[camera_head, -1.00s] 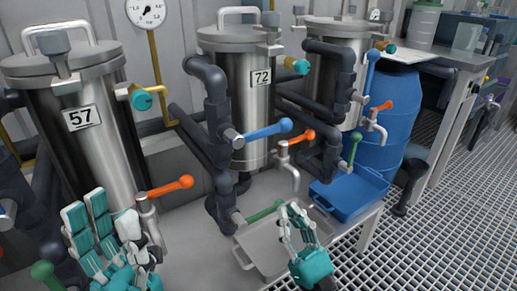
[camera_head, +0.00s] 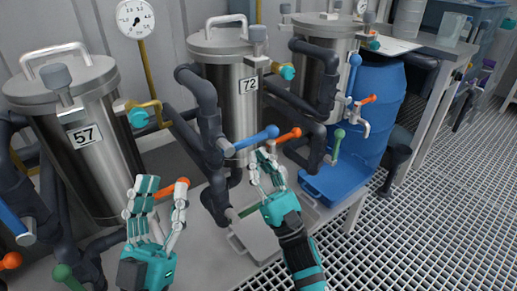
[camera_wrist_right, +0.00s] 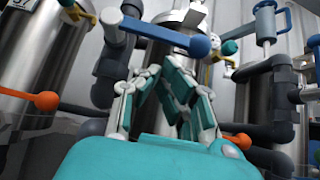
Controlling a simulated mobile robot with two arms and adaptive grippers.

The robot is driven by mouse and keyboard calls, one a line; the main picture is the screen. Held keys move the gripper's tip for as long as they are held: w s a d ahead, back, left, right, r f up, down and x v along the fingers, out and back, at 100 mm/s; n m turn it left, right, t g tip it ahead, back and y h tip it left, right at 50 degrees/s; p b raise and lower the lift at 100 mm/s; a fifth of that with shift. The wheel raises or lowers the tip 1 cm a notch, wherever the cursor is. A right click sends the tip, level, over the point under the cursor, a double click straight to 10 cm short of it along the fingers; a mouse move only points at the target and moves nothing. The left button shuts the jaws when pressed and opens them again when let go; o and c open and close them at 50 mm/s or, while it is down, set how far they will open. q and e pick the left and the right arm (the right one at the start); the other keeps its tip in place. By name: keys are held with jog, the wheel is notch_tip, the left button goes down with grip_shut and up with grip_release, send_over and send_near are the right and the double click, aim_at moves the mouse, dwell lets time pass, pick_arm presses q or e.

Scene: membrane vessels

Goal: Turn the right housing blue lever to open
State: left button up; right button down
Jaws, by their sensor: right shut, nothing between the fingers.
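The right housing (camera_head: 316,75) is a steel vessel at the back right, partly behind dark pipes. Its blue lever (camera_head: 353,75) points upward in the head view. My right gripper (camera_head: 263,160) is shut and empty. Its fingertips are just below the middle housing's blue lever (camera_head: 255,140), left of and nearer than the right housing's lever. My right fingers (camera_wrist_right: 160,80) also show in the wrist view. My left gripper (camera_head: 163,190) is open and empty in front of housing 57.
Orange levers (camera_head: 288,135) and green levers (camera_head: 248,210) stick out near the pipes. A blue drum (camera_head: 377,110) stands right of the right housing. A blue tray (camera_head: 350,190) and a grey tray (camera_head: 285,238) lie on the bench. Grated floor (camera_head: 430,210) is clear at right.

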pick_arm(q)
jog(key=shift+w+d+f+g+y+p, duration=0.1)
jog(key=shift+w+f+g+y+p, duration=0.05)
jog(key=shift+w+f+g, duration=0.5)
jog(key=shift+w+f+g+y+p, duration=0.2)
jog(key=shift+w+f+g, duration=0.3)
jog(key=shift+f, duration=0.35)
jog(key=shift+w+d+f+g+y+p, duration=0.1)
jog(key=shift+w+f+g+y, duration=0.05)
jog(key=shift+w+f+g, duration=0.5)
pick_arm(e)
jog(key=shift+r, duration=0.65)
pick_arm(q)
jog(key=shift+s, duration=0.3)
pick_arm(e)
jog(key=shift+d+r+n+g+y, duration=0.1)
jog(key=shift+n+g+y, duration=0.2)
jog(key=shift+n+y, duration=0.15)
